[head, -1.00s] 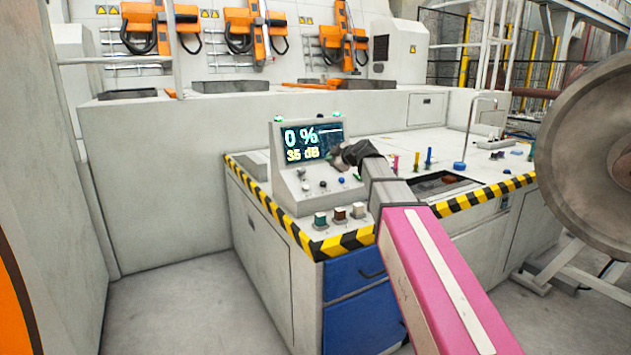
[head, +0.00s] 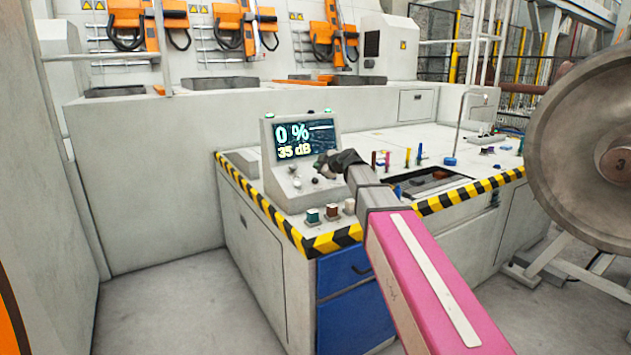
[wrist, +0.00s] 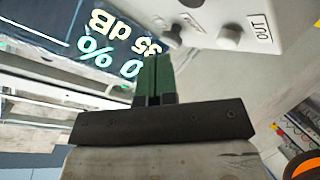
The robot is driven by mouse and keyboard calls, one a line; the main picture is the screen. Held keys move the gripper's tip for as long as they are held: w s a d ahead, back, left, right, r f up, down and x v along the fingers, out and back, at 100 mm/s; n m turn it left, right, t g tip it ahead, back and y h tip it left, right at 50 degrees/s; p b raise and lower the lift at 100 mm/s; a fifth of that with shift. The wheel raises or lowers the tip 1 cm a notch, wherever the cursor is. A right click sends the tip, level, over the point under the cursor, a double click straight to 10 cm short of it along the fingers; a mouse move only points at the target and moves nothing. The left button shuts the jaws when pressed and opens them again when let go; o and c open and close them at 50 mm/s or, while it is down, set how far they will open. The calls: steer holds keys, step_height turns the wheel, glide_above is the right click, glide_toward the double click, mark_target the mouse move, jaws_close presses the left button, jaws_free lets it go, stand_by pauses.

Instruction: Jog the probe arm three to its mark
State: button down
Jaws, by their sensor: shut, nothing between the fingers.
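The control console (head: 283,188) has a screen (head: 305,138) reading "0 %" and "35 dB". Small knobs and buttons sit on its sloped face. Several orange probe arms (head: 335,35) hang on the back wall; I cannot read their numbers. My gripper (head: 324,164) is shut and empty, just in front of the console face below the screen's right part. In the wrist view, its green fingers (wrist: 154,66) point at the panel near a small grey knob (wrist: 172,36); contact cannot be told. Another knob (wrist: 230,36) sits beside an "OUT" label (wrist: 263,32).
Three coloured push buttons (head: 331,212) stand on the bench corner, below my arm. The bench edge has black-and-yellow striping (head: 335,240). Blue drawers (head: 345,290) sit under it. A large wheel (head: 590,140) stands at the right. The floor at front left is clear.

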mark_target(315, 180)
steer(key=shift+w+a+f, duration=0.2)
steer(key=shift+w+f, duration=0.1)
steer(key=shift+f, duration=0.45)
steer(key=shift+w+a+f, duration=0.2)
steer(key=shift+w+f, duration=0.05)
steer(key=shift+f, duration=0.5)
steer(key=shift+w+f, duration=0.1)
steer(key=shift+f, duration=0.1)
stand_by(0.9)
steer(key=shift+a+f, duration=0.1)
steer(key=shift+f, duration=0.1)
